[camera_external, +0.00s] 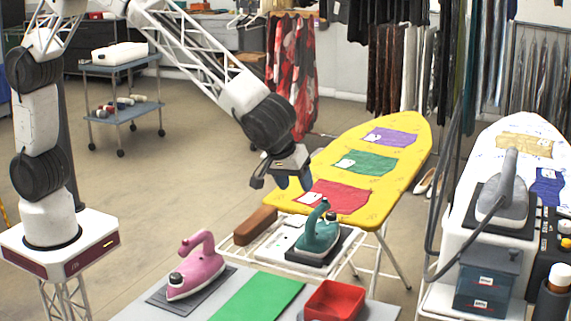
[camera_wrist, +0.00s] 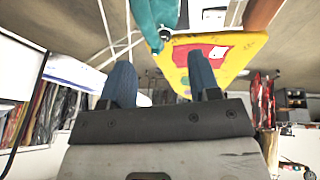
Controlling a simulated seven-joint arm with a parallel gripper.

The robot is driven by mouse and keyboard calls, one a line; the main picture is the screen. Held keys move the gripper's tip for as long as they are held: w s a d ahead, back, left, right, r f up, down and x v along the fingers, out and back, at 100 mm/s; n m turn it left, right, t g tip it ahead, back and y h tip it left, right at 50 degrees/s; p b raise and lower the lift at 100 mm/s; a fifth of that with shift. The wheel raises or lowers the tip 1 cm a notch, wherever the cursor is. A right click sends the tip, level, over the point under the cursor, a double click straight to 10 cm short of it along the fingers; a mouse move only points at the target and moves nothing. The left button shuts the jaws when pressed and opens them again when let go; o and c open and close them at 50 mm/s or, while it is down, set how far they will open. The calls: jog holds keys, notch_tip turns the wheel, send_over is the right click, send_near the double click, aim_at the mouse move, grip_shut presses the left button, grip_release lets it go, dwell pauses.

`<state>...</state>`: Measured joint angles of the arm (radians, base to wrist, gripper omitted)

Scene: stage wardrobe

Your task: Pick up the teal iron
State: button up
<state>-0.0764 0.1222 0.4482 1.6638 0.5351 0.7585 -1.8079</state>
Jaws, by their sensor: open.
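The teal iron (camera_external: 318,235) rests on a dark pad on the white rack at the near end of the yellow ironing board, its handle upward. My gripper (camera_external: 281,182) hangs above and to the left of it in the external view, apart from it. In the wrist view the teal iron (camera_wrist: 152,18) shows at the top edge, partly cut off, beyond the fingertips. My gripper (camera_wrist: 162,80) has its two blue-grey fingers spread with nothing between them.
A brown block (camera_external: 254,226) lies left of the teal iron. A pink iron (camera_external: 196,268), a green cloth (camera_external: 257,297) and a red tray (camera_external: 334,301) are on the front table. The yellow ironing board (camera_external: 352,145) stands behind. A grey iron (camera_external: 503,195) is at right.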

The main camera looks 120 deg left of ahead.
aim_at(315, 210)
jog(key=shift+w+a+f+n, duration=0.25)
jog(key=shift+w+f, duration=0.4)
jog(key=shift+w, duration=0.1)
jog(key=shift+w+a+f+n, duration=0.2)
jog(key=shift+w+f+n, duration=0.05)
jog(key=shift+w+f, duration=0.45)
jog(key=shift+x, duration=1.25)
jog(key=shift+s+a, duration=0.1)
jog(key=shift+x, duration=2.6)
grip_shut()
